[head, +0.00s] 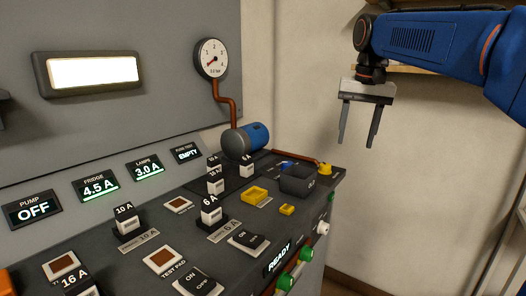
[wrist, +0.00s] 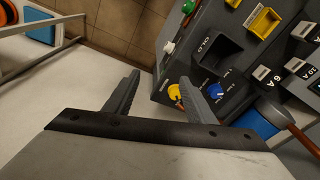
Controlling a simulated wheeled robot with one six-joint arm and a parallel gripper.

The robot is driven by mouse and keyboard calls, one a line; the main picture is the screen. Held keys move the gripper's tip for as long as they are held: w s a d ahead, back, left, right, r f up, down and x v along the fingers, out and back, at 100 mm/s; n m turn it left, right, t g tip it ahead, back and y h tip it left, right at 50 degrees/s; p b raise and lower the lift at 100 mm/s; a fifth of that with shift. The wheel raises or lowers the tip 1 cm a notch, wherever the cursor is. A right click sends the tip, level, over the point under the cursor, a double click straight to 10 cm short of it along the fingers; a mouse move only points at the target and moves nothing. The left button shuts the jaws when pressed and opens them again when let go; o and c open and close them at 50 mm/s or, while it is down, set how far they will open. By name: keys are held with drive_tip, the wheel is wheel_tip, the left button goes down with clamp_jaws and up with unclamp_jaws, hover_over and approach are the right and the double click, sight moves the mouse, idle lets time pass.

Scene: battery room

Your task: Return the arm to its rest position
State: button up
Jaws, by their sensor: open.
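My gripper (head: 358,122) hangs from my blue arm at the upper right of the head view, fingers pointing down, in front of the pale wall. It is open and empty. In the wrist view my gripper (wrist: 162,92) shows two spread grey fingers with nothing between them but floor and the panel's corner. It is apart from the control panel (head: 150,225), which lies below and to the left in the head view.
The panel carries several fuses, switches, a dark bin (head: 297,180), a yellow tray (head: 254,195) and a blue pump (head: 247,141) below a gauge (head: 211,58). A shelf (head: 410,69) is behind my arm. A white-framed rack (wrist: 50,45) stands left in the wrist view.

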drive_tip(key=s+d+f+n+t, duration=0.1)
drive_tip(key=s+f, duration=1.3)
drive_tip(key=s+d+f+n+t, duration=0.2)
drive_tip(key=s+f, duration=1.2)
drive_tip(key=s, duration=0.1)
drive_tip(key=shift+s+d, duration=0.2)
drive_tip(key=shift+d, duration=0.1)
